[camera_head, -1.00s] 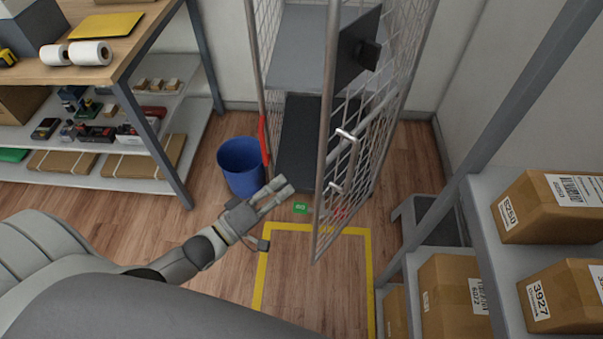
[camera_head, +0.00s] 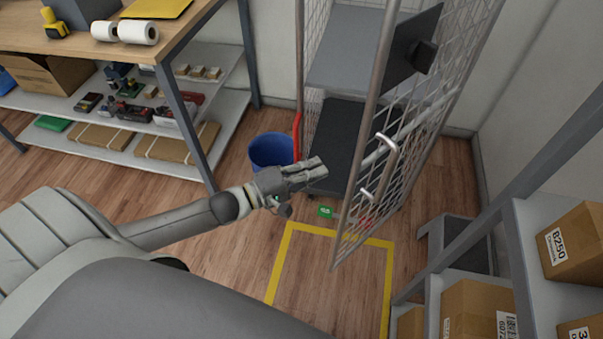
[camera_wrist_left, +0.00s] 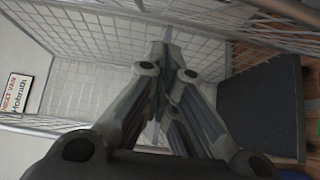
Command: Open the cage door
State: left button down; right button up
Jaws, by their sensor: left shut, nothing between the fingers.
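The cage door (camera_head: 408,130) is a wire mesh panel in a grey tube frame. It stands ajar, swung out toward me on the right of the cage (camera_head: 343,52), leaving a gap at its left. A grey handle (camera_head: 384,158) and a dark plate are on the door. My left gripper (camera_head: 322,168) is shut and empty, in front of the cage opening and left of the door's free edge, apart from the handle. In the left wrist view its fingers (camera_wrist_left: 165,75) are together, with cage mesh (camera_wrist_left: 95,90) behind. My right gripper is not in view.
A blue bin (camera_head: 271,150) stands left of the cage. A workbench (camera_head: 185,45) with shelves is at the left. Shelving with boxes (camera_head: 575,243) is at the right, beside a grey step stool (camera_head: 462,243).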

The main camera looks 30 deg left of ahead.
pick_arm(q)
jog(key=w+d+p, duration=0.1)
jog(key=w+d, duration=0.1)
jog(key=d, duration=0.4)
dwell(0.4)
